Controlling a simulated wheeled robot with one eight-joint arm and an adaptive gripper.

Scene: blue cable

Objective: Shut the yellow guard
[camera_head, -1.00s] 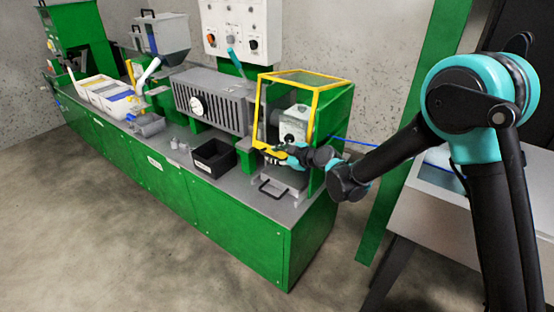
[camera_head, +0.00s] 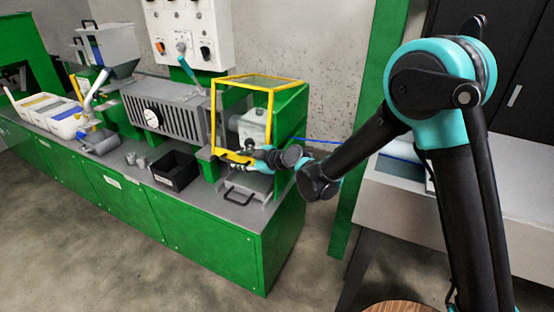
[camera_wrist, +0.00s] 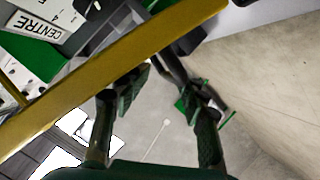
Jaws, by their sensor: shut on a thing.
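The yellow guard (camera_head: 270,115) is a yellow-edged clear panel frame on the front of a green housing (camera_head: 291,112) at the right end of the bench. Its front hangs close to upright, and a grey-white unit (camera_head: 252,127) shows through it. I cannot tell whether its lower edge touches the housing. My gripper (camera_head: 238,163) is at the guard's lower yellow edge, shut on it. In the wrist view, the yellow bar (camera_wrist: 100,68) crosses diagonally at my fingers (camera_wrist: 155,80); the exact contact is partly hidden.
A black bin (camera_head: 176,170) and small grey cups (camera_head: 137,161) stand on the bench left of the guard. A grey tray with a handle (camera_head: 240,194) lies below my gripper. A blue cable (camera_head: 318,141) runs right, behind my arm, towards a pale table (camera_head: 400,195). The floor in front is clear.

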